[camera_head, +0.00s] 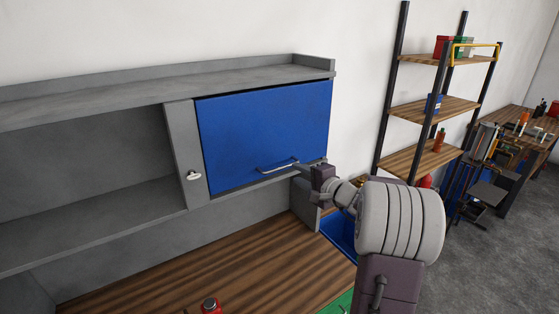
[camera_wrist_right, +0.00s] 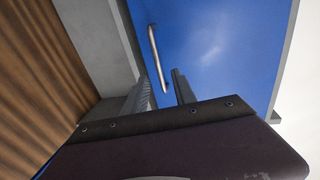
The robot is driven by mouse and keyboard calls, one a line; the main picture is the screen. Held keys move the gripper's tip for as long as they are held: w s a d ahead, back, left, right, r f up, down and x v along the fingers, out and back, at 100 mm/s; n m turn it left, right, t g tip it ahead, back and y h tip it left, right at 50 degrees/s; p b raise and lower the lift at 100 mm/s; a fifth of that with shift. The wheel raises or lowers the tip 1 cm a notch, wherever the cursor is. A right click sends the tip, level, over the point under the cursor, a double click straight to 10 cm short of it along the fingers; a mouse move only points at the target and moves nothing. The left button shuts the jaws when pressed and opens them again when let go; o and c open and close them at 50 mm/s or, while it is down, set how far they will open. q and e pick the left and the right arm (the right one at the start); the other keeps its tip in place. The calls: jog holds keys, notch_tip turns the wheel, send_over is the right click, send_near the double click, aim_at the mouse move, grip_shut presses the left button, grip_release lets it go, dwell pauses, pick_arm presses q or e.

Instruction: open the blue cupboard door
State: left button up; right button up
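The blue cupboard door (camera_head: 262,130) is the right-hand front of a grey wall cupboard and looks shut, with a thin dark gap along its top edge. A metal bar handle (camera_head: 276,168) sits near its lower edge. My right gripper (camera_head: 299,167) is at the right end of the handle. In the right wrist view, the gripper (camera_wrist_right: 162,76) is open, and the handle (camera_wrist_right: 156,55) runs between its two fingertips against the blue door (camera_wrist_right: 215,45). Contact with the handle cannot be told. My left gripper is not in view.
The grey cupboard (camera_head: 90,150) has an open compartment at left and a white knob (camera_head: 193,175) on its divider. Below is a wooden worktop (camera_head: 240,260) with a red-topped item (camera_head: 210,305). A shelf rack (camera_head: 432,108) stands at right.

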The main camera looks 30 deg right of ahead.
aim_at(283, 168)
jog(key=p+x, duration=0.4)
jog(key=x, duration=0.5)
jog(key=shift+w+d+f+p, duration=0.1)
jog(key=shift+f+p, duration=0.05)
jog(key=shift+p, duration=0.15)
jog(key=shift+w, duration=0.15)
jog(key=shift+f, duration=0.1)
jog(key=shift+w+f, duration=0.1)
grip_shut()
dwell(0.5)
